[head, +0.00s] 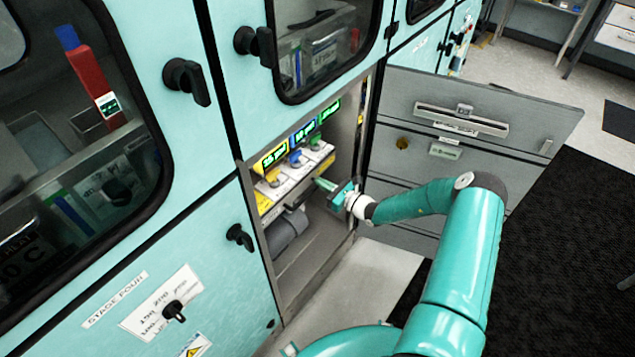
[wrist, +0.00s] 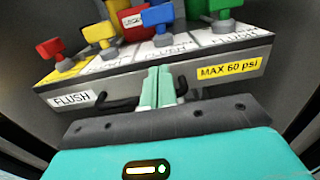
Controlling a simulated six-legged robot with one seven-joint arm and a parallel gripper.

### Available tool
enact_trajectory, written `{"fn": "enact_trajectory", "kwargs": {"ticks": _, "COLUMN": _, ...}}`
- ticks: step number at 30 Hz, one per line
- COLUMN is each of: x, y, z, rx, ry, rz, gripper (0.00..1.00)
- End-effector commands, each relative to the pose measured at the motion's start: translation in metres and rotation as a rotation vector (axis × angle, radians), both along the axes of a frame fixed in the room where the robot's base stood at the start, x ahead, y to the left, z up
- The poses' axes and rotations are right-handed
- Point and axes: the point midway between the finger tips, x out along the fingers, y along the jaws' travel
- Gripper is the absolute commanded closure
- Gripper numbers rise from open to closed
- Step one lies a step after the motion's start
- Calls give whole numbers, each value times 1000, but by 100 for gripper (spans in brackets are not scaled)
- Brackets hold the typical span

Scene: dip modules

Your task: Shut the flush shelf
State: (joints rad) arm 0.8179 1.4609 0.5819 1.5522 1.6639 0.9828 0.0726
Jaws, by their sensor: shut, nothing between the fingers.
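The flush shelf (head: 286,193) sits in the open cabinet bay in the head view, carrying several coloured valves. Its grey front panel (wrist: 130,86) fills the middle of the wrist view, with a FLUSH label (wrist: 73,98) at left and a yellow MAX 60 psi label (wrist: 223,72) at right. A black handle (wrist: 96,105) shows on the front, partly hidden by my gripper. My gripper (wrist: 158,78) is shut and empty, its pale green fingertips at the middle of the panel by the handle. In the head view my gripper (head: 325,184) reaches the shelf front. Contact is unclear.
A grey door (head: 500,105) stands open to the right of the bay, close beside my arm. Lit displays (head: 302,130) sit above the valves. A grey cylinder (head: 287,229) lies below the shelf. Teal cabinet doors with black knobs (head: 240,237) are on the left.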

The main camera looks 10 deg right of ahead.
Motion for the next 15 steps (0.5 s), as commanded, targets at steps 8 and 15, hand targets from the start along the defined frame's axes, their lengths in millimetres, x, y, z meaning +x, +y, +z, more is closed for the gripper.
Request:
{"fn": "enact_trajectory", "kwargs": {"ticks": 8, "x": -42, "y": -36, "z": -1, "rx": -2, "ry": 4, "rz": -2, "gripper": 100}}
{"fn": "enact_trajectory", "kwargs": {"ticks": 15, "x": -69, "y": -57, "z": -2, "rx": -1, "ry": 3, "rz": 1, "gripper": 100}}
